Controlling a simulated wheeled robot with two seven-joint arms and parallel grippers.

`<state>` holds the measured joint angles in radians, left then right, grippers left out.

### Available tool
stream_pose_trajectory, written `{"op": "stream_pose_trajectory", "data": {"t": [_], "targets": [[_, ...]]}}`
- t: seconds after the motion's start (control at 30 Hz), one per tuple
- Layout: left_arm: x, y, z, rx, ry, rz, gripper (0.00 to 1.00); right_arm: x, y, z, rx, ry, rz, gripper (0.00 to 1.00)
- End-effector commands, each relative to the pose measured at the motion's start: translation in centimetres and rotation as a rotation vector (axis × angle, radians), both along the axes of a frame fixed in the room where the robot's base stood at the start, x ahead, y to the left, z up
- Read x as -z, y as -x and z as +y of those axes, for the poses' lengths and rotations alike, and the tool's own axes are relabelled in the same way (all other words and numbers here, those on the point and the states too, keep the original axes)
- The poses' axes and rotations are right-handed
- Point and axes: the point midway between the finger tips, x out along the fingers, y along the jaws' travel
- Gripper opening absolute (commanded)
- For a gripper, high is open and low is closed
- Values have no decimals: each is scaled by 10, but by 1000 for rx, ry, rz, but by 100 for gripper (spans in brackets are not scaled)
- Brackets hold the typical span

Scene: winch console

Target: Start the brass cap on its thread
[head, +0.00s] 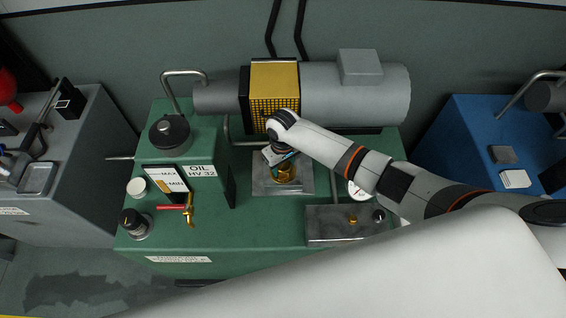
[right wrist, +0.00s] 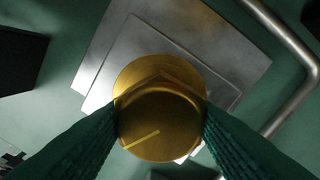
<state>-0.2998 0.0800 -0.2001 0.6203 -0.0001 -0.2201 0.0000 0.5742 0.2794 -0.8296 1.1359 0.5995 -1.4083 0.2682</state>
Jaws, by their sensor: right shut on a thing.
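The brass cap (right wrist: 160,132) is between the two green-padded fingers of my right gripper (right wrist: 161,122) in the right wrist view. A straight light mark runs across its face. A wider brass part shows just behind it, over the steel plate (right wrist: 230,50). I cannot tell whether cap and thread touch; the thread is hidden. In the head view my right gripper (head: 281,157) points down over the brass (head: 286,175) on the square steel plate (head: 262,187), on the green console. My left gripper is not in view.
A grey cylinder (head: 330,95) with a yellow mesh guard (head: 274,85) lies behind the plate. The oil tank (head: 183,150) and a red-handled brass tap (head: 188,207) stand left. A steel box (head: 330,226) and gauge (head: 356,191) are right. A steel pipe (right wrist: 285,30) passes close by.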

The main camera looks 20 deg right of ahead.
Motion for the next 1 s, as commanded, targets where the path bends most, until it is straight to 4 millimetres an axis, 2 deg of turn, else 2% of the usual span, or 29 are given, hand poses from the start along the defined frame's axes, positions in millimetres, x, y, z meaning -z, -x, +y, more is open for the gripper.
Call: {"op": "stream_pose_trajectory", "data": {"t": [0.33,0.7,1.0], "targets": [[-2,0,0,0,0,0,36,-2,-1,1,15,-2,-2,12],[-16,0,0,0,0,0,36,-2,0,1,163,-3,1,12],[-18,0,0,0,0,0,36,-1,-1,1,210,-1,-2,12]]}}
